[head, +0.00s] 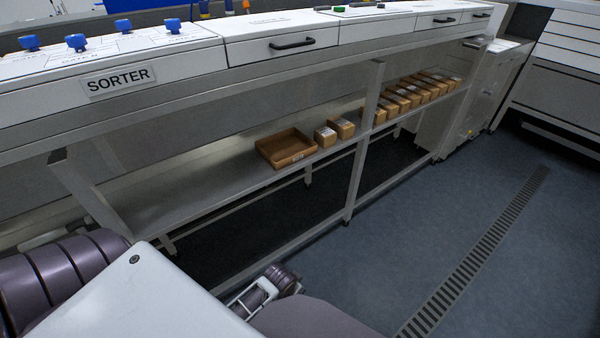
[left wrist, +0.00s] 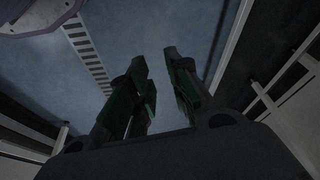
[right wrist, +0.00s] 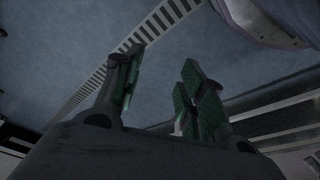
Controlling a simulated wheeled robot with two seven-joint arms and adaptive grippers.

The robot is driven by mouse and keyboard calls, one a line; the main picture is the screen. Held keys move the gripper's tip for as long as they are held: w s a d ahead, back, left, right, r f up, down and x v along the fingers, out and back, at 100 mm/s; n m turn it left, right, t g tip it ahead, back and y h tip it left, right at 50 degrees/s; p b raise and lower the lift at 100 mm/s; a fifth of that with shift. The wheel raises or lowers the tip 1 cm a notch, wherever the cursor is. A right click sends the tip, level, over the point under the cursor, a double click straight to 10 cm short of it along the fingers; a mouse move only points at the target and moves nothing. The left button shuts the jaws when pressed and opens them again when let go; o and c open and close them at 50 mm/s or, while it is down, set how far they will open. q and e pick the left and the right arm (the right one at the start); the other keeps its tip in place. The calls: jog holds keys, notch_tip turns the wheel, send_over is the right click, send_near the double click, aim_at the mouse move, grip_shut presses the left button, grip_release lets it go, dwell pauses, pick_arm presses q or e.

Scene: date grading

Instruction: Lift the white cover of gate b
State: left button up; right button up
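The sorter (head: 60,100) runs across the head view with a white top. A white front panel with a black bar handle (head: 292,43) sits near its middle, and further panels with black handles (head: 444,20) lie to the right. No cover looks raised. My left gripper (left wrist: 155,62) is open and empty in the left wrist view, above the floor. My right gripper (right wrist: 162,60) is open and empty in the right wrist view, also above the floor. Neither gripper shows in the head view.
Several blue knobs (head: 77,42) stand on the sorter's left top. The lower shelf (head: 190,190) holds an open brown tray (head: 287,160) and several small boxes. A drain grate (head: 480,250) crosses the clear blue floor. A cabinet (head: 570,60) stands at the right.

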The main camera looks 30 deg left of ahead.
pick_arm(q)
jog(key=w+a+r+t+h+b, duration=0.25)
jog(key=w+r+t, duration=0.25)
jog(key=w+r, duration=0.7)
jog(key=w+a+r+t+h+b, duration=0.15)
jog(key=w+r+t+b, duration=0.4)
jog(key=r, duration=0.95)
jog(key=w+a+r+n+t, duration=0.1)
jog(key=a+r+t, duration=0.3)
jog(key=r, duration=0.6)
jog(key=w+a+r+n+t+p, duration=0.1)
jog(key=a+r+t, duration=0.3)
jog(key=r, duration=0.7)
jog(key=w+a+r+n+t, duration=0.1)
jog(key=a+r+t, duration=0.3)
jog(key=a+r, duration=0.3)
notch_tip(320, 180, up, 4)
jog(key=shift+w+f, duration=0.1)
jog(key=shift+w, duration=0.2)
pick_arm(e)
jog(key=s+a+f, duration=0.1)
jog(key=s+f, duration=0.1)
jog(key=f, duration=0.5)
jog(key=s+f, duration=0.1)
jog(key=f, duration=0.6)
jog(key=shift+s+a+f+g, duration=0.2)
jog(key=shift+s+a+g, duration=0.15)
jog(key=shift+s+g, duration=0.05)
